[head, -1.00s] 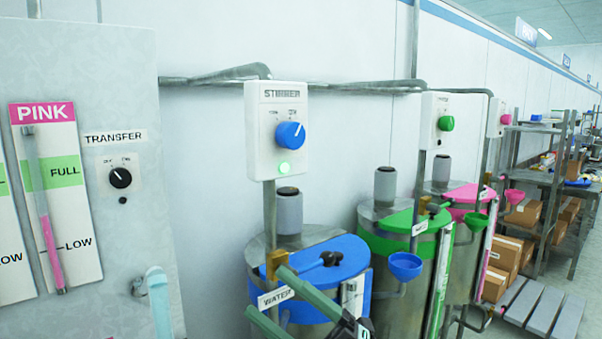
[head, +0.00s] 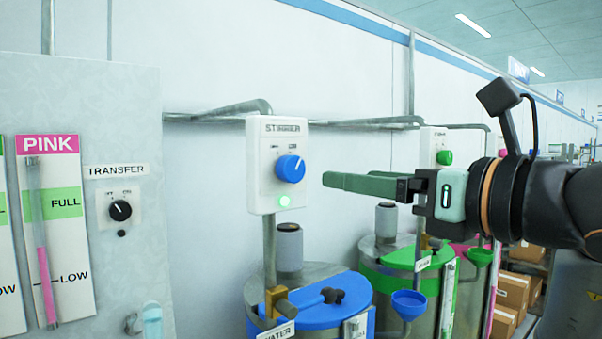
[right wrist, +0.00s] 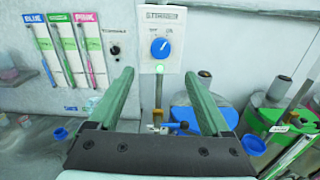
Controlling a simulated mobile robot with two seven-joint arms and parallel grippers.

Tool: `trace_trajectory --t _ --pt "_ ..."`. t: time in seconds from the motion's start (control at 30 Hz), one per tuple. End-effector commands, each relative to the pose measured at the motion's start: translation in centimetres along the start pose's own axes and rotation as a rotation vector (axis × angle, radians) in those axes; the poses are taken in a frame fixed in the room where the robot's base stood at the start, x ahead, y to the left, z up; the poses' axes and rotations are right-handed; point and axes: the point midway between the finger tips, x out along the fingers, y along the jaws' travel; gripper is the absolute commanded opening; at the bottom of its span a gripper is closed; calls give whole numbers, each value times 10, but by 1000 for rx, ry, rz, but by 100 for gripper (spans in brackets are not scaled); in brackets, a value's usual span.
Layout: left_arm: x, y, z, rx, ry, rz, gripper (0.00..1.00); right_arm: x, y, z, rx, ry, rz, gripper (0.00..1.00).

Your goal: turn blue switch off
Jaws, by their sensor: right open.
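The blue switch (head: 290,168) is a round knob on the white stirrer box (head: 262,150), with its white pointer line tilted up and to the right. A green lamp (head: 284,201) glows below it. In the right wrist view the blue knob (right wrist: 160,47) stands beyond and between my fingers, its mark pointing up and right. My right gripper (head: 326,181) is at knob height, to the right of the box and apart from it. In the right wrist view its two green fingers (right wrist: 166,92) are spread with nothing between them. My left gripper is not in view.
A blue-lidded water drum (head: 330,310) stands below the box, with a green-lidded drum (head: 380,280) to its right. A grey panel (head: 90,110) with level gauges and a black transfer knob (head: 120,210) is at the left.

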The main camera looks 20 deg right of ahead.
Motion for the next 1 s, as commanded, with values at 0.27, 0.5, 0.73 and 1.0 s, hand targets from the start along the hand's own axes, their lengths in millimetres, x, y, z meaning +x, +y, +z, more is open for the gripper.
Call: trace_trajectory --t 0.27,0.5,0.73,1.0 --pt "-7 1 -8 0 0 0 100 35 -1 2 3 4 -4 82" --pt "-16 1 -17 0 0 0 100 85 -1 2 3 5 -4 82" --pt "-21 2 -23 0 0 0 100 116 -1 2 2 1 -4 82" --pt "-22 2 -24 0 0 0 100 124 -1 0 -1 0 -4 82"
